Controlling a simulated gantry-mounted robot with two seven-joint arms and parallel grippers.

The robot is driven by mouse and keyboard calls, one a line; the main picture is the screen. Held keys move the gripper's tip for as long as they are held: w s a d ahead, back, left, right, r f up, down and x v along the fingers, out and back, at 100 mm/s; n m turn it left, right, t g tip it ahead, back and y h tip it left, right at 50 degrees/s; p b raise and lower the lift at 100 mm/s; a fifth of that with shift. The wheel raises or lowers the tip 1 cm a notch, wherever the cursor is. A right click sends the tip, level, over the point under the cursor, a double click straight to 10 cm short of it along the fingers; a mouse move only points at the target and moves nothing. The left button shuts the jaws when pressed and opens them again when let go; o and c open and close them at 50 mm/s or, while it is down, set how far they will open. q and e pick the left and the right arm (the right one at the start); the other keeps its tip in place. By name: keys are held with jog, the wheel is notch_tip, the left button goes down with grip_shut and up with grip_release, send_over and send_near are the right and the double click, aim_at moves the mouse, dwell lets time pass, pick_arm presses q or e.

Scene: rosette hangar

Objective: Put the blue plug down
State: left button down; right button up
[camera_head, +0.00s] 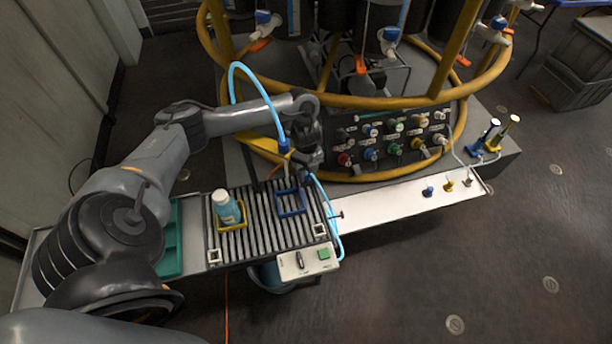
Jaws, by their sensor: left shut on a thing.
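My left gripper (300,166) is over the back of the slatted rack (262,222). It is shut on the blue plug (285,147), which sits at the end of a light-blue hose (262,88) that loops up above my arm. A pale tip points down from the plug toward the empty blue square frame (290,208) on the rack. The tip looks close to the frame, but I cannot tell if they touch. The fingertips are dark and partly hidden. My right gripper is out of view.
A bottle (226,207) stands in a yellow frame on the rack. A switch box (308,262) is in front. A panel of coloured ports (395,142) stands behind. Small blue, yellow and grey pieces stand on the white shelf (390,205), otherwise mostly clear.

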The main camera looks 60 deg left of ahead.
aim_at(306, 175)
pick_arm(q)
jog(key=shift+f, duration=0.15)
jog(key=shift+f, duration=0.15)
jog(key=c, duration=0.8)
grip_release()
jog(key=shift+c, duration=0.2)
notch_tip(306, 175, up, 12)
jog(key=p, duration=0.8)
jog(key=shift+r, duration=0.2)
jog(key=shift+d, duration=0.1)
